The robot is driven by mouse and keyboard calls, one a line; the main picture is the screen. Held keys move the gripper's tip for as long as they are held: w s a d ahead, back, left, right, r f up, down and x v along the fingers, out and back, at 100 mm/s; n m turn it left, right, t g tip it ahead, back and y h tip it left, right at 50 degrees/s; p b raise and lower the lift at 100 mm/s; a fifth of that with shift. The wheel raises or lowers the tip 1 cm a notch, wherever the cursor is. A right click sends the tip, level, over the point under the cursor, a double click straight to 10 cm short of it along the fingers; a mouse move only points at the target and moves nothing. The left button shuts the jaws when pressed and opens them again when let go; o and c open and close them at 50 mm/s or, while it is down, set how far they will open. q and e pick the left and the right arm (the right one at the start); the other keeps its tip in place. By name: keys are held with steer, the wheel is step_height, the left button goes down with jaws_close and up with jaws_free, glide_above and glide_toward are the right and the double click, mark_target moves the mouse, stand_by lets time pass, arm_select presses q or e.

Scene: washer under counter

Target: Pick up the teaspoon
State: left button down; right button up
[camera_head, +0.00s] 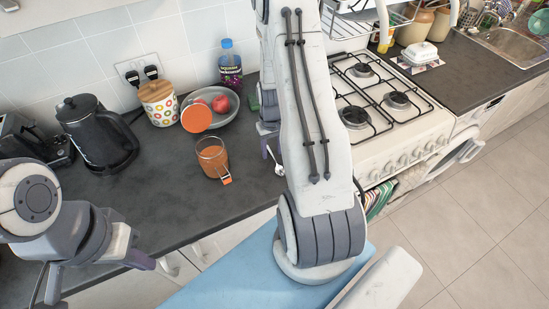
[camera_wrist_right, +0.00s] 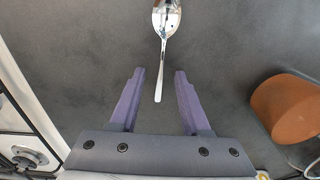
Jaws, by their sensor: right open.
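The teaspoon (camera_wrist_right: 168,22) is shiny metal and lies on the dark counter in the right wrist view, its bowl at the top edge and its handle pointing down. My right gripper (camera_wrist_right: 160,72) is open; in the picture the handle's end lies between its two purple fingers, with no visible contact. My left gripper (camera_head: 98,275) is at the lower left of the head view, fingers apart and empty, near the counter's front edge.
A glass of orange drink (camera_head: 212,158), a grey fruit bowl (camera_head: 228,110), a patterned jar (camera_head: 158,104) and a black kettle (camera_head: 98,135) stand left of my right arm. The gas hob (camera_head: 385,110) is to the right. An orange-brown object (camera_wrist_right: 290,108) is right of the right gripper.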

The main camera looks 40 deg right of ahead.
jaws_close()
stand_by(1.4)
